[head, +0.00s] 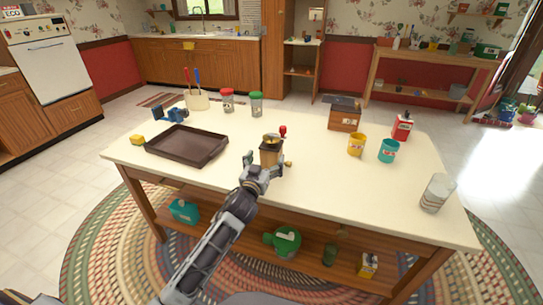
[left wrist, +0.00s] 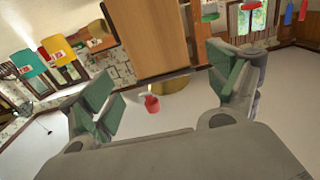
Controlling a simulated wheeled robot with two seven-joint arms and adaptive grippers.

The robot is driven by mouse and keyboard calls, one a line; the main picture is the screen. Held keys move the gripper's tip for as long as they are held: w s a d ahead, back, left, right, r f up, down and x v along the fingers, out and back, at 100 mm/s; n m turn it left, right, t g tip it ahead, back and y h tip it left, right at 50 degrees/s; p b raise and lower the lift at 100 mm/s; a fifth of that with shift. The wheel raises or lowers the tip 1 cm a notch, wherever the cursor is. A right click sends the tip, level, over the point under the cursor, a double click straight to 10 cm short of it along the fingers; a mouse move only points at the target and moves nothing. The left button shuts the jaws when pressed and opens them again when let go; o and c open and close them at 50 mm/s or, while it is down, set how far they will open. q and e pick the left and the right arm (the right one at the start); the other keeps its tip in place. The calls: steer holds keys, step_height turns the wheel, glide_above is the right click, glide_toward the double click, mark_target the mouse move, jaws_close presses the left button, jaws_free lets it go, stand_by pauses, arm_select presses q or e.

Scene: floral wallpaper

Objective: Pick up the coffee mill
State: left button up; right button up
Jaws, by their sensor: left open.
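The coffee mill (head: 271,151) stands upright on the cream tabletop (head: 330,190), near its middle. It has a brown wooden body, a brass-coloured top and a red crank knob. My left gripper (head: 263,165) is open at the mill's near side, its fingers spread toward either side of the body. In the left wrist view the mill's wooden body (left wrist: 150,40) shows beyond and between the green-padded fingers (left wrist: 168,88), tilted in the picture, with the red knob below it. Contact cannot be made out. My right gripper is not in view.
A dark baking tray (head: 187,146) lies left of the mill. A red-lidded jar (head: 227,101) and a green-lidded jar (head: 256,107) stand behind it. A wooden box (head: 344,118), yellow cup (head: 356,145) and teal cup (head: 389,151) are to the right. The front right tabletop is mostly clear.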

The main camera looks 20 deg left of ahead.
mark_target(269, 154)
arm_select(q)
steer(key=shift+w, duration=1.3)
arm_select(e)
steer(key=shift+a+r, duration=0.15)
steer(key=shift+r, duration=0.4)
arm_select(q)
steer(key=shift+w, duration=0.15)
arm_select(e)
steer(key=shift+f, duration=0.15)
arm_select(q)
steer(key=shift+w, duration=0.4)
steer(key=shift+w+a+f+b, duration=0.1)
steer(key=shift+w+b, duration=0.3)
steer(key=shift+w, duration=1.7)
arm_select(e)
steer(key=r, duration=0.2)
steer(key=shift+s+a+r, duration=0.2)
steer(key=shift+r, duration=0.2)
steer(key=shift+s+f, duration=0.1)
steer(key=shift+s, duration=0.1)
